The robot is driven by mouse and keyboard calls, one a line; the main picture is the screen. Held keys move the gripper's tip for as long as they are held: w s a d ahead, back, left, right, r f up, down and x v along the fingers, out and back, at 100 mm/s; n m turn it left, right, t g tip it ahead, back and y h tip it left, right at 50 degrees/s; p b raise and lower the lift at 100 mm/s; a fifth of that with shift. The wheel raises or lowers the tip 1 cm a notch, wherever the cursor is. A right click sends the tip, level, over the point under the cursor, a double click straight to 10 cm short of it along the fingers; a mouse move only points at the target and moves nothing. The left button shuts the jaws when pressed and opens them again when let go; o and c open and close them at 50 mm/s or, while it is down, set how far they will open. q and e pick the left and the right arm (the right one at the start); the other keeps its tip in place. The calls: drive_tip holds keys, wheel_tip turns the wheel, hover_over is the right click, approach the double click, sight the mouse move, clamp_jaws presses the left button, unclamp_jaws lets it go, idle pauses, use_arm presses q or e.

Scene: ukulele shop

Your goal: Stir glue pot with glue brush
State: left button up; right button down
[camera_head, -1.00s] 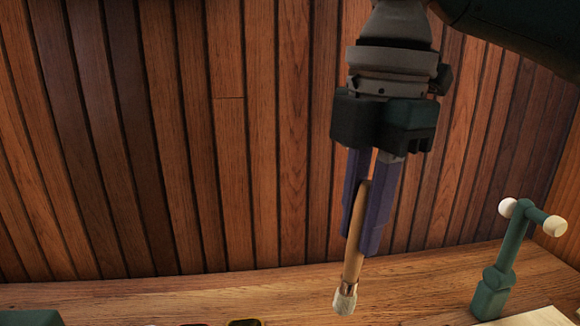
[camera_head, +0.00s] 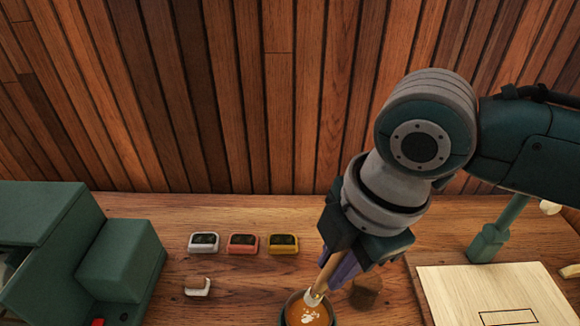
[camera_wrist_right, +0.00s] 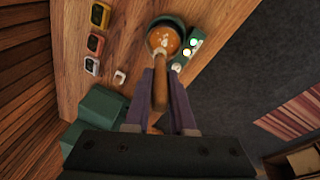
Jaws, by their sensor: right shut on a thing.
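My right gripper (camera_head: 338,272) is shut on the wooden handle of the glue brush (camera_head: 326,274). The brush tilts down to the left, its pale ferrule and tip at the glue pot (camera_head: 285,312). The pot is round with a dark green rim, holds amber glue with whitish patches, and is cut off by the bottom edge of the head view. In the right wrist view the brush handle (camera_wrist_right: 160,92) runs between the fingers toward the pot (camera_wrist_right: 150,38). The tip is over or in the glue; I cannot tell how deep. My left gripper is not in view.
White (camera_head: 204,243), red (camera_head: 243,244) and yellow (camera_head: 283,243) small devices stand in a row behind the pot. A small white piece (camera_head: 198,287) lies to their front left. A green machine (camera_head: 125,260) is at left. A pale board (camera_head: 490,295) and green stand (camera_head: 489,242) are at right.

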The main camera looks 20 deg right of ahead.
wheel_tip(320, 180, down, 10)
drive_tip(key=b, duration=0.8)
drive_tip(key=shift+w+a, duration=0.15)
